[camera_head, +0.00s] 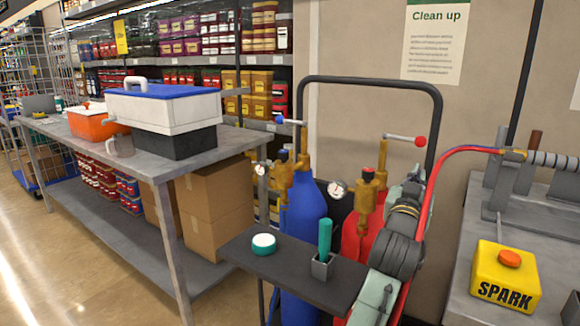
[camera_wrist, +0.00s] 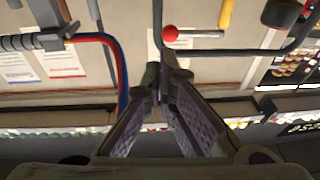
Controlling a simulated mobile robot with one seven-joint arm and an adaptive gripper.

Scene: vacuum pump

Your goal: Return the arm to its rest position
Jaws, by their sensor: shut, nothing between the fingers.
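The red lever knob (camera_wrist: 170,33) shows just beyond the fingertips there. I cannot tell how far apart they are.
A blue cylinder (camera_head: 303,225) stands left of the red one on a cart with a black frame handle (camera_head: 370,82). Its dark shelf (camera_head: 290,272) holds a teal-topped tub and a teal-handled tool. Right is a bench with a yellow SPARK box (camera_head: 505,277). A red-blue hose (camera_head: 440,180) runs close by.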

